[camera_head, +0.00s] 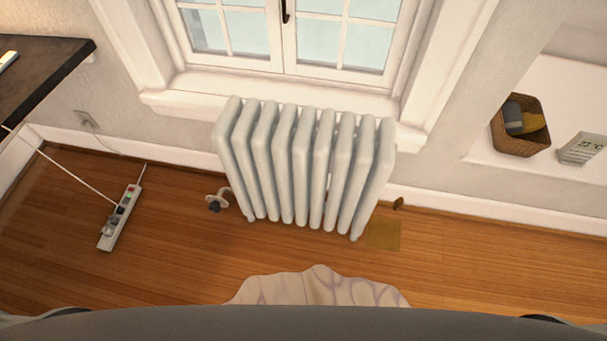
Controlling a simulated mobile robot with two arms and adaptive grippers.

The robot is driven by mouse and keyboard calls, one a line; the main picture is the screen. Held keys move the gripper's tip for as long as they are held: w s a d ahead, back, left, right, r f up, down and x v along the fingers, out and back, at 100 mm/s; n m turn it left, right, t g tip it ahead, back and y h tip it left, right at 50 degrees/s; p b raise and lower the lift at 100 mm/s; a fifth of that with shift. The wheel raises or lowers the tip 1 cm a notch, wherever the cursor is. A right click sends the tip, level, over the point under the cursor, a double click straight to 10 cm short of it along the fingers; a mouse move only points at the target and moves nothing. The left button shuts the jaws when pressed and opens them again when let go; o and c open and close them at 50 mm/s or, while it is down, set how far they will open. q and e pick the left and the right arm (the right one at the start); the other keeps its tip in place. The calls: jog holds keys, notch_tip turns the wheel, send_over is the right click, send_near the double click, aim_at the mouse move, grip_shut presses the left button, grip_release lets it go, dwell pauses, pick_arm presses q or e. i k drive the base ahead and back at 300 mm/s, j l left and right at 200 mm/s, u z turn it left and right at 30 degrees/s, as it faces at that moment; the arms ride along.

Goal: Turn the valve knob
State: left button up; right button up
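The valve knob (214,205) is a small dark knob on a pale fitting at the lower left of the white radiator (302,165). The radiator stands on the wooden floor below the window. The knob sits low, just above the floor, and nothing covers it from this view. How far the knob is turned cannot be told. Neither of my grippers shows in the head view. A grey part of my own body fills the bottom edge.
A power strip (120,218) with a white cable lies on the floor left of the knob. A dark tabletop (40,72) juts in at upper left. A pale patterned rug (315,288) lies in front. A wicker basket (520,126) and a thermostat-like display (581,148) are at right.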

aim_at(214, 207)
jog(key=u, duration=1.05)
jog(key=i+j+z, duration=0.1)
jog(key=j, duration=0.3)
jog(key=i, duration=0.05)
